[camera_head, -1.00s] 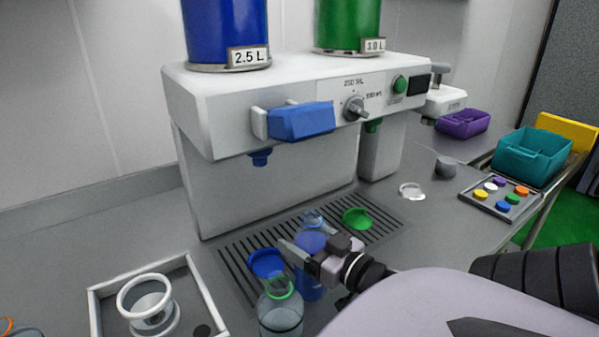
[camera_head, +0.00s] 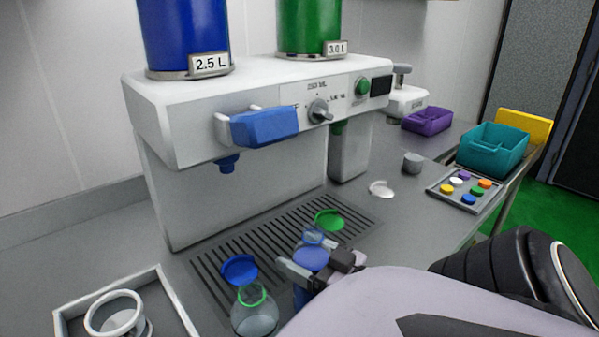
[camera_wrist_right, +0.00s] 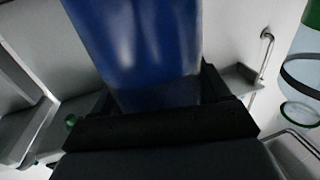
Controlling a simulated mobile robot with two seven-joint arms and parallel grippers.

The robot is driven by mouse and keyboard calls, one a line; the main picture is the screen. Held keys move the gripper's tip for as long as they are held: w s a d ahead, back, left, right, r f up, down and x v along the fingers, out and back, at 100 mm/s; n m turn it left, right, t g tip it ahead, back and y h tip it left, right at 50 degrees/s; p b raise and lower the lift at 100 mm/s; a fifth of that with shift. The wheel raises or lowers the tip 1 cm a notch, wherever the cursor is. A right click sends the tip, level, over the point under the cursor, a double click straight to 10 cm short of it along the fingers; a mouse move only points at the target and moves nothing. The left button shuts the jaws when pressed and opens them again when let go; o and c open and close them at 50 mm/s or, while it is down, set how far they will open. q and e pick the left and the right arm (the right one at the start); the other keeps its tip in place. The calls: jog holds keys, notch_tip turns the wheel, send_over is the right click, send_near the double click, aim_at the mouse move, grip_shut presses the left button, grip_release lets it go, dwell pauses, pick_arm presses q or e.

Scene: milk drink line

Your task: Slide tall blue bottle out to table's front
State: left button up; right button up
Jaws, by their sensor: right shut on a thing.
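The tall blue bottle (camera_head: 311,259) stands upright near the front edge of the slatted drip tray, with a clear rounded piece (camera_head: 314,235) showing just above its top. My right gripper (camera_head: 318,268) is shut on the bottle, its fingers around the upper body. My forearm hides much of the lower bottle. In the right wrist view the blue bottle (camera_wrist_right: 140,50) fills the middle, between the dark fingers. I cannot tell whether its base touches the surface. My left gripper is not in view.
A clear bottle with a green ring (camera_head: 253,313) stands left of the blue bottle. A blue disc (camera_head: 239,270) and green disc (camera_head: 329,220) lie near the drip tray (camera_head: 215,290). The dispenser (camera_head: 230,195) stands behind. A white-rimmed tray (camera_head: 175,300) is at front left.

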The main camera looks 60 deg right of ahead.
jog(key=shift+r, duration=0.1)
jog(key=s, duration=0.4)
jog(key=shift+s, duration=0.3)
jog(key=o, duration=1.5)
jog(key=shift+c, duration=0.2)
